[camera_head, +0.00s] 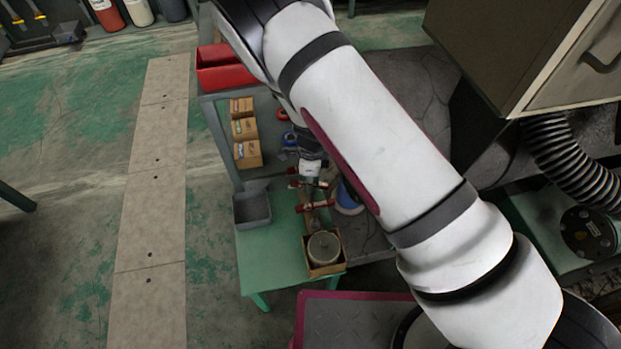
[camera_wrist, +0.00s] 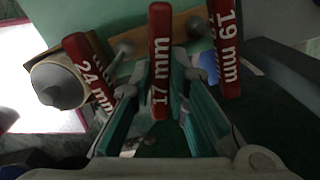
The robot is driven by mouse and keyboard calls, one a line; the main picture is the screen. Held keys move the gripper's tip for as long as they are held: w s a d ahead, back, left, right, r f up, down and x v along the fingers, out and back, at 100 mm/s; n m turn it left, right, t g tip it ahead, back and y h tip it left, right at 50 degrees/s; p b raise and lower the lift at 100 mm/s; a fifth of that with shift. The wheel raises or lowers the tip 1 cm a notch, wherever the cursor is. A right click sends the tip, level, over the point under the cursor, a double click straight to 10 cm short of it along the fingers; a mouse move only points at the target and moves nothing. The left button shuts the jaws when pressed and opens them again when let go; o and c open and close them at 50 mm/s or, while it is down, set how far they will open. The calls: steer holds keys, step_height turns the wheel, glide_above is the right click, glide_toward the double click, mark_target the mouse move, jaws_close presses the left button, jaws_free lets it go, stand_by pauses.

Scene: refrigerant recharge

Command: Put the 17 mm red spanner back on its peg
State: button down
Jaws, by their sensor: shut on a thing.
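The 17 mm red spanner (camera_wrist: 160,52) is in the middle of the wrist view, its label facing the camera. My gripper (camera_wrist: 161,90) is shut on it, with a teal-padded finger on each side. The red 24 mm spanner (camera_wrist: 90,72) is to its left and the red 19 mm spanner (camera_wrist: 226,50) to its right. Grey pegs (camera_wrist: 122,48) stick out from a wooden rail (camera_wrist: 145,35) behind them. I cannot tell whether the 17 mm spanner touches a peg. In the head view my gripper (camera_head: 311,180) is small and partly hidden, over the rail by the green bench (camera_head: 270,247).
A wooden box (camera_head: 325,268) with a round grey can (camera_head: 324,247) stands at the bench's front. A grey bin (camera_head: 252,207) and several small cartons (camera_head: 246,153) are left of my gripper. A blue round object (camera_head: 349,195) is close on its right. The floor left of the bench is clear.

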steer(key=shift+f, duration=0.25)
steer(key=c, duration=1.5)
jaws_free()
steer(key=shift+o, duration=0.2)
step_height(320, 180, up, 12)
steer(key=shift+s+d, duration=0.1)
steer(key=shift+s, duration=0.05)
